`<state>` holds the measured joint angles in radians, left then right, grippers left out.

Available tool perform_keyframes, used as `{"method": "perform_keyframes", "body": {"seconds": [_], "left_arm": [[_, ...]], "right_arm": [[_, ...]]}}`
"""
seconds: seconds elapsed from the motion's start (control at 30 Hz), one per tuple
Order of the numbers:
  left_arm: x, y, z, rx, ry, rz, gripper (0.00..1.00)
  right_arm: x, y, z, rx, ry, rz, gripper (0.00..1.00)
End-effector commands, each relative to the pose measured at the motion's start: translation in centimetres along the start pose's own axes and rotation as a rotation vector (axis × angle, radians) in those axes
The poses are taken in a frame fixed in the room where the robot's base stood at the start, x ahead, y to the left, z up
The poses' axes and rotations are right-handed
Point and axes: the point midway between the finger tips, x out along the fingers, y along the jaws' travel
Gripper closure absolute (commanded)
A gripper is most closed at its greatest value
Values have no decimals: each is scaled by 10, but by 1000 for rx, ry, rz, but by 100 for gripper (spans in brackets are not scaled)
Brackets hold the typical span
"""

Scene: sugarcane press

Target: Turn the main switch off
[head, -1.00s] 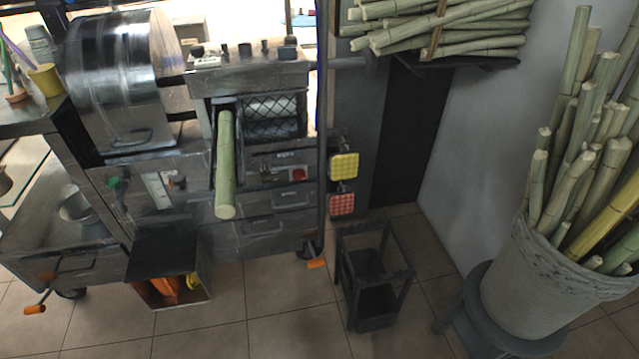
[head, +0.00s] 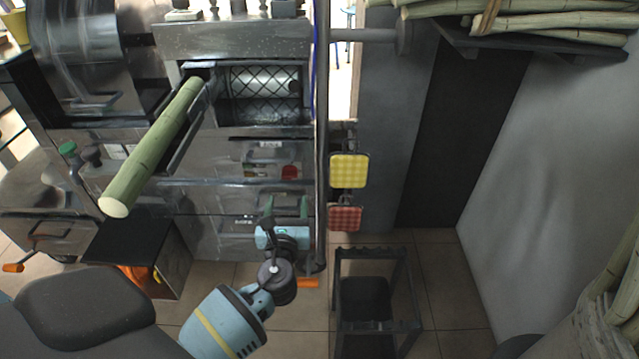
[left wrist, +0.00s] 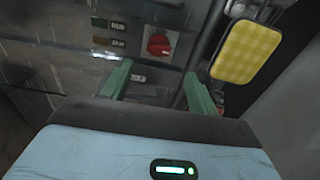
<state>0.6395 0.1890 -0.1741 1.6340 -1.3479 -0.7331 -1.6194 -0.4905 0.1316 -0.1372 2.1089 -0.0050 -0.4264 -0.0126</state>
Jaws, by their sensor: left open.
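The main switch (head: 289,172) is a red knob on the front panel of the metal press. In the left wrist view the red main switch (left wrist: 159,43) sits on a pale plate, beyond the fingertips and between them in the picture. Which way the knob points I cannot tell. My left gripper (head: 287,204) is open and empty, with green fingers pointing up toward the panel just below the switch. The fingers also show in the left wrist view (left wrist: 157,76), apart from the knob. My right gripper is not in view.
A green cane stalk (head: 155,145) sticks out of the press to the left. A yellow pad (head: 349,171) and a red pad (head: 345,217) hang right of the panel beside a vertical pole (head: 321,130). A black stand (head: 372,290) is on the floor at right.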

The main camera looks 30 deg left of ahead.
Motion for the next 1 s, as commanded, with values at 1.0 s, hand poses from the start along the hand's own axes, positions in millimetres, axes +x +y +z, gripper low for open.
{"method": "perform_keyframes", "body": {"seconds": [1.0], "left_arm": [[78,0,0,1,0,0,40]], "right_arm": [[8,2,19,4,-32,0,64]]}}
